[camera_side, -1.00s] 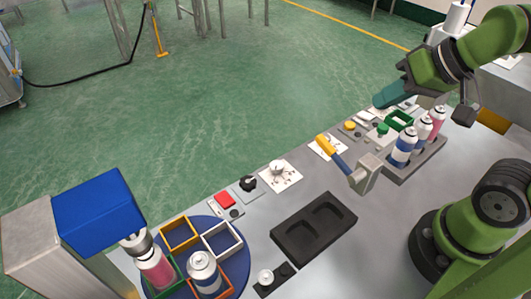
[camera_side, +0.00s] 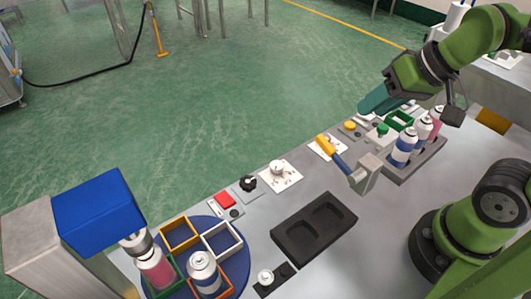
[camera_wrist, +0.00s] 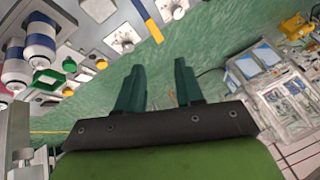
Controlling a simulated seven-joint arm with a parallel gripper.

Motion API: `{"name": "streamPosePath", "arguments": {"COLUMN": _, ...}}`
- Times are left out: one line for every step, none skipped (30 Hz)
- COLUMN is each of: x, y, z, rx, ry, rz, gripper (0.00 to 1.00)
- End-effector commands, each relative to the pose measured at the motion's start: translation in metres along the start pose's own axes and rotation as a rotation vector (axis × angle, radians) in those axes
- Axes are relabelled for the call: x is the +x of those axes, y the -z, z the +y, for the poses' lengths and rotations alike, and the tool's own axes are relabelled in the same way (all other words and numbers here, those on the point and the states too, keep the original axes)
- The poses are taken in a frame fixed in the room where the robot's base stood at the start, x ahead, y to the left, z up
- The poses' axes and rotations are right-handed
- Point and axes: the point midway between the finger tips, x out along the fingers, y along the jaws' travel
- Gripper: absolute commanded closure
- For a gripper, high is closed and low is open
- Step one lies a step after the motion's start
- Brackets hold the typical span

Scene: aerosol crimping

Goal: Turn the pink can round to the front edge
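A pink can (camera_side: 156,270) with a metal top stands in the green square frame (camera_side: 178,287) on the round blue turntable (camera_side: 213,219), at lower left in the side view. It is under the blue press head (camera_side: 98,212). A blue-and-white can (camera_side: 205,274) stands beside it in an orange-red frame. A yellow-orange frame (camera_side: 180,234) and a white frame (camera_side: 222,240) on the turntable are empty. My gripper (camera_side: 366,108) is in the air at upper right, far from the turntable. Its teal fingers are apart and empty in the wrist view (camera_wrist: 158,68).
A grey rack at right holds cans, including a blue one (camera_side: 404,147) and a pink one (camera_side: 436,128). A yellow-and-blue lever (camera_side: 332,151), a red button (camera_side: 224,199) and a black knob (camera_side: 248,183) line the bench. A dark two-pocket tray (camera_side: 314,227) lies mid-bench.

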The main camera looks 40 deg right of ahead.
Motion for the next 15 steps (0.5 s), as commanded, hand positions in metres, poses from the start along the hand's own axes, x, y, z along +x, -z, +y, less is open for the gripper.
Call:
{"name": "streamPosePath", "arguments": {"x": 0.009, "y": 0.004, "z": -0.008, "rx": -0.035, "ry": -0.018, "rz": -0.039, "gripper": 0.56}}
{"name": "streamPosePath", "arguments": {"x": 0.014, "y": 0.006, "z": -0.013, "rx": -0.068, "ry": -0.03, "rz": -0.064, "gripper": 0.51}}
{"name": "streamPosePath", "arguments": {"x": 0.022, "y": 0.01, "z": -0.022, "rx": -0.127, "ry": -0.044, "rz": -0.1, "gripper": 0.45}}
{"name": "streamPosePath", "arguments": {"x": 0.028, "y": 0.013, "z": -0.029, "rx": -0.184, "ry": -0.055, "rz": -0.128, "gripper": 0.4}}
{"name": "streamPosePath", "arguments": {"x": 0.034, "y": 0.015, "z": -0.037, "rx": -0.243, "ry": -0.063, "rz": -0.157, "gripper": 0.36}}
{"name": "streamPosePath", "arguments": {"x": 0.042, "y": 0.018, "z": -0.048, "rx": -0.331, "ry": -0.071, "rz": -0.195, "gripper": 0.32}}
{"name": "streamPosePath", "arguments": {"x": 0.048, "y": 0.02, "z": -0.056, "rx": -0.4, "ry": -0.075, "rz": -0.224, "gripper": 0.32}}
{"name": "streamPosePath", "arguments": {"x": 0.055, "y": 0.021, "z": -0.065, "rx": -0.472, "ry": -0.076, "rz": -0.254, "gripper": 0.32}}
{"name": "streamPosePath", "arguments": {"x": 0.064, "y": 0.023, "z": -0.076, "rx": -0.57, "ry": -0.074, "rz": -0.294, "gripper": 0.32}}
{"name": "streamPosePath", "arguments": {"x": 0.071, "y": 0.024, "z": -0.085, "rx": -0.647, "ry": -0.07, "rz": -0.323, "gripper": 0.32}}
{"name": "streamPosePath", "arguments": {"x": 0.078, "y": 0.024, "z": -0.094, "rx": -0.723, "ry": -0.063, "rz": -0.354, "gripper": 0.32}}
{"name": "streamPosePath", "arguments": {"x": 0.088, "y": 0.024, "z": -0.106, "rx": -0.829, "ry": -0.05, "rz": -0.392, "gripper": 0.32}}
{"name": "streamPosePath", "arguments": {"x": 0.095, "y": 0.024, "z": -0.115, "rx": -0.909, "ry": -0.037, "rz": -0.421, "gripper": 0.32}}
{"name": "streamPosePath", "arguments": {"x": 0.102, "y": 0.024, "z": -0.124, "rx": -0.99, "ry": -0.021, "rz": -0.449, "gripper": 0.32}}
{"name": "streamPosePath", "arguments": {"x": 0.112, "y": 0.023, "z": -0.137, "rx": -1.101, "ry": 0.004, "rz": -0.486, "gripper": 0.32}}
